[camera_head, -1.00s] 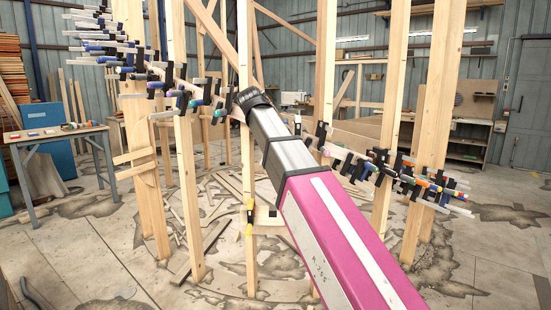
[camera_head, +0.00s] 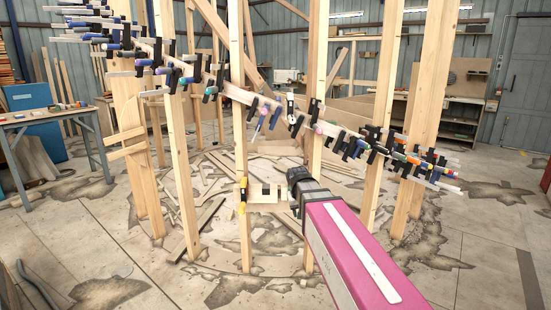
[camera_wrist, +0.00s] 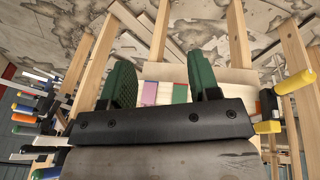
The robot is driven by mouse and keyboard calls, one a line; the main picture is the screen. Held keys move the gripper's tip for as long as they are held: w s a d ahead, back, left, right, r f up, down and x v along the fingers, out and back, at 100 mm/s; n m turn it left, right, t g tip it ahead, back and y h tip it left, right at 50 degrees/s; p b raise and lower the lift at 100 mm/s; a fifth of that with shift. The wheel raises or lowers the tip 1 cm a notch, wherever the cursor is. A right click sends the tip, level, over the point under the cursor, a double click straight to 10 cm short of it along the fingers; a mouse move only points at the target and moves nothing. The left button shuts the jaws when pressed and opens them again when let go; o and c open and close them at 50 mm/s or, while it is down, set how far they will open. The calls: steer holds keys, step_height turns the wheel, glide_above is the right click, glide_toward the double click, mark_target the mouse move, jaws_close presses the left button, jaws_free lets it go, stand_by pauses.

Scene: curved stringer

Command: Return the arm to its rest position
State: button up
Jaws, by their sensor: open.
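My arm (camera_head: 345,250), magenta and grey, reaches up from the bottom right in the head view. My gripper (camera_head: 293,174) is at its far end, small and partly hidden by the wrist, below the curved stringer (camera_head: 240,93). In the wrist view my gripper (camera_wrist: 161,78) shows two green ridged fingers standing wide apart. Pale wood with pink, white and green patches (camera_wrist: 165,93) shows between and beyond them, and nothing looks pinched. The stringer is a curved wooden strip lined with many clamps, running across several upright posts.
A post (camera_head: 243,140) carries a yellow clamp (camera_head: 243,195) and a small board (camera_head: 266,193) just left of my gripper. Another post (camera_head: 316,80) stands close behind it. A work table (camera_head: 45,120) is at the left. Wood scraps litter the floor; the front left floor is mostly open.

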steer(key=s+d+f+g+y, duration=0.1)
steer(key=s+d+f, duration=0.3)
steer(key=s+f, duration=0.3)
steer(key=s+d+f+m+g, duration=0.1)
steer(key=s+d+f+g, duration=0.1)
steer(key=s+d+f, duration=0.2)
steer(key=s+f, duration=0.3)
steer(key=f, duration=0.3)
steer(key=shift+s+d+f+y, duration=0.15)
steer(key=shift+s+f+y, duration=0.15)
steer(key=shift+y, duration=0.1)
steer(key=shift+w, duration=0.1)
